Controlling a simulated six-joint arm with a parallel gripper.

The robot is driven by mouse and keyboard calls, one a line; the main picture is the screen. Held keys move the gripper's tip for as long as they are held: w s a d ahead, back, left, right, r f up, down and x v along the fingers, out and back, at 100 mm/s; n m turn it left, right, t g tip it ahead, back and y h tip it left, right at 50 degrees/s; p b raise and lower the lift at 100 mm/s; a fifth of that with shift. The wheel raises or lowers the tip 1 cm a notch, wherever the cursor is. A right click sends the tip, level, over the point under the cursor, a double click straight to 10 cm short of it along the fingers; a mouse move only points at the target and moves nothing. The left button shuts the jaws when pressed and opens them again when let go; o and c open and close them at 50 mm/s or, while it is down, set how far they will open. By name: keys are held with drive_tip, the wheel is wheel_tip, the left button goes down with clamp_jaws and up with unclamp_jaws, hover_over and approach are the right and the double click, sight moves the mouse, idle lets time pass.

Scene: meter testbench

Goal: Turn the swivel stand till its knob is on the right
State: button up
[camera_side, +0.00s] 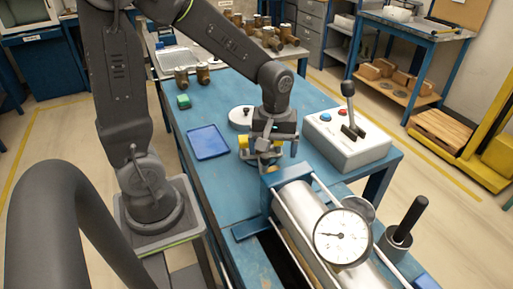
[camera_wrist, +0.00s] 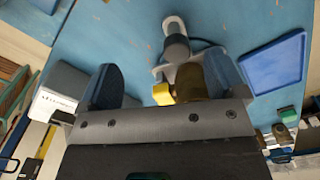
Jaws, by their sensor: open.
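My gripper (camera_side: 264,148) points down over a small grey fitting at the middle of the blue bench; this looks like the swivel stand, largely hidden by the gripper in the side view. In the wrist view my gripper (camera_wrist: 163,84) is open, its blue-padded fingers apart. The grey stand (camera_wrist: 160,70) shows ahead of and between the fingers, with a rounded grey knob (camera_wrist: 177,42) reaching toward the picture's top. A yellow end (camera_wrist: 162,94) and a brass-coloured part (camera_wrist: 190,80) lie by the fingers. I cannot tell whether a finger touches them.
A blue tray (camera_side: 208,142) lies left of the gripper, and a white disc (camera_side: 241,117) stands behind it. A control box with lever (camera_side: 347,135) is at right. Some bench between tray and cylinder is bare.

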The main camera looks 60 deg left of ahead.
wheel_tip(320, 180, up, 4)
drive_tip(key=shift+r, duration=0.1)
idle(0.4)
